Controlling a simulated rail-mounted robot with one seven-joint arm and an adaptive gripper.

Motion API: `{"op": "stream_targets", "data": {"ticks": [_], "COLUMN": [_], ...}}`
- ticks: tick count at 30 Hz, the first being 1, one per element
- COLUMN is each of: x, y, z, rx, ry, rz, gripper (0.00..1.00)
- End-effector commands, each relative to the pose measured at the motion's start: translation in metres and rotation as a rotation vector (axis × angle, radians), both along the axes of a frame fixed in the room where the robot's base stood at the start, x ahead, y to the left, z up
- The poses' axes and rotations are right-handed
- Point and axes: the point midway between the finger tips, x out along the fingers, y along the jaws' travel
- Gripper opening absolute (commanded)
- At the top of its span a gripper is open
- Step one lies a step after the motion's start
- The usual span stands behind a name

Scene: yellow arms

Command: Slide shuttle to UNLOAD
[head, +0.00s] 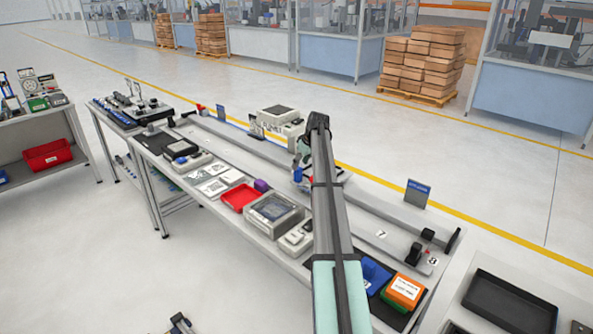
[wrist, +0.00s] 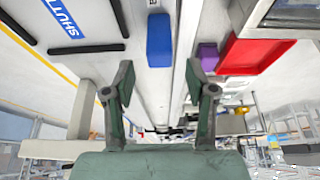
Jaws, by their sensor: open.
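In the wrist view my gripper (wrist: 159,75) is open and empty, with its two green fingers well apart. A blue upright block (wrist: 160,40) shows ahead between the fingers and apart from them. It stands at the edge of a pale plate with a partly cut-off blue label reading "SHUTTL" (wrist: 66,18), which looks like the shuttle. In the head view a small blue piece (head: 298,174) shows beside my arm, on the long grey rail (head: 375,218). My arm hides most of the gripper and shuttle there. A blue sign (head: 418,192) stands near the rail's right end; its text is unreadable.
A red tray (head: 240,196) and a purple block (head: 261,185) lie on the near side of the rail. A grey box-shaped device (head: 273,215) stands beside them. A black stop piece (head: 415,253) sits near the rail's right end. The rail's right stretch looks mostly clear.

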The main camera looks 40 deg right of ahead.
Motion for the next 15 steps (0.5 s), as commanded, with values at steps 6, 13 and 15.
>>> {"op": "stream_targets", "data": {"ticks": [6,13,15], "x": [0.014,0.022,0.024], "y": [0.002,0.004,0.004], "z": [-0.034,-0.055,-0.057], "rx": [0.002,0.001,0.0], "ry": [0.002,0.001,0.0], "rz": [0.0,-0.001,-0.001], "gripper": [0.56,0.56,0.56]}}
